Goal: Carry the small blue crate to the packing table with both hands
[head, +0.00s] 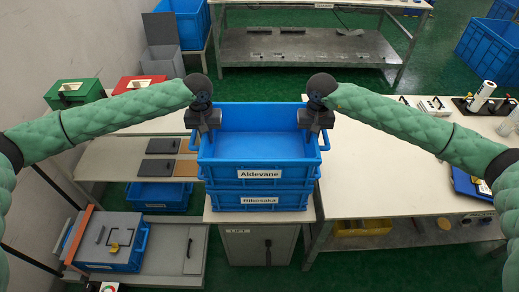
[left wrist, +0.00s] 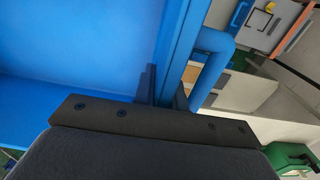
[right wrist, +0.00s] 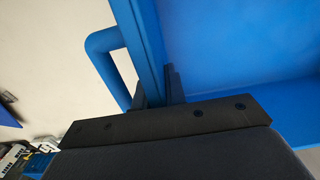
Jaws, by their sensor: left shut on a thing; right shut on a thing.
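A small blue crate labelled "Aldevane" (head: 259,173) sits on, or just above, a second blue crate labelled "Ribosaka" (head: 258,199); I cannot tell if there is a gap. The upper crate is level and its inside looks empty. My left gripper (head: 208,128) is shut on its left side wall, which also shows in the left wrist view (left wrist: 80,45). My right gripper (head: 316,128) is shut on its right side wall, seen too in the right wrist view (right wrist: 240,50). The fingers straddle the rim beside the outer handles. The fingertips are partly hidden.
The crates stand over a grey cabinet (head: 258,246) at the end of a pale table (head: 400,190). Left are a shelf (head: 110,165) with dark plates and a blue crate (head: 158,196) below. Red (head: 150,80) and green (head: 75,92) boxes stand behind. A long bench (head: 300,47) is farther back.

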